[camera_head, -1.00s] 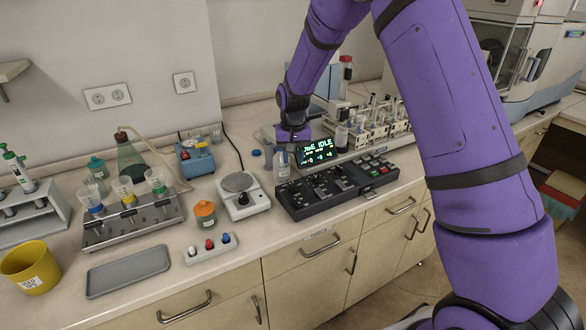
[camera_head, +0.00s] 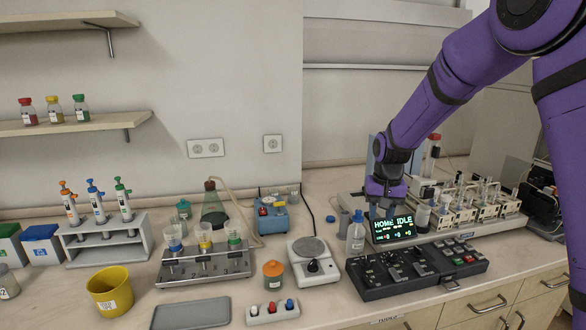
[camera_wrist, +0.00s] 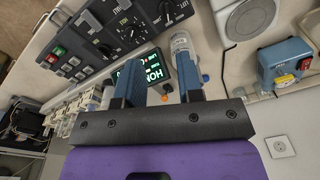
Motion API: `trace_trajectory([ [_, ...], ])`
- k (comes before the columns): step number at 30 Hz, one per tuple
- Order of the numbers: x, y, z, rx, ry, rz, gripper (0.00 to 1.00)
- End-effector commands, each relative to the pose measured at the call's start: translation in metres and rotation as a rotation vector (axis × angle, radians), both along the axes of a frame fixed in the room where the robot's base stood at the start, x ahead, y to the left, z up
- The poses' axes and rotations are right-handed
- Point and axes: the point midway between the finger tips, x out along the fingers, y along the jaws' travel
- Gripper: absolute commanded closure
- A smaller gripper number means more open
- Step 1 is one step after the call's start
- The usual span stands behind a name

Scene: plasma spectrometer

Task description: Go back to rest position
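My gripper (camera_head: 385,192) hangs from the purple arm above the bench, just behind the lit screen (camera_head: 393,227) that reads HOME IDLE. In the wrist view my gripper's two blue fingers (camera_wrist: 160,72) stand apart with nothing held between them. The screen shows between and beyond the fingers (camera_wrist: 140,72).
A black control panel (camera_head: 415,268) lies in front of the screen. A rack of vials (camera_head: 470,205) stands right of my gripper. A white scale (camera_head: 313,262), a blue device (camera_head: 271,218) and a beaker stand (camera_head: 205,268) are to the left. Shelves (camera_head: 70,123) are on the wall.

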Motion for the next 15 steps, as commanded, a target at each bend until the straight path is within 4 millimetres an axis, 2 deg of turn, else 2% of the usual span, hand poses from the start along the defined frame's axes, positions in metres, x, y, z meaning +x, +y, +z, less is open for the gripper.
trace_trajectory([
  [1,-0.009,-0.003,0.016,0.004,-0.016,0.003,0.66],
  [6,-0.038,-0.011,0.057,0.011,-0.057,0.020,0.66],
  [15,-0.098,-0.025,0.116,0.016,-0.129,0.050,0.66],
])
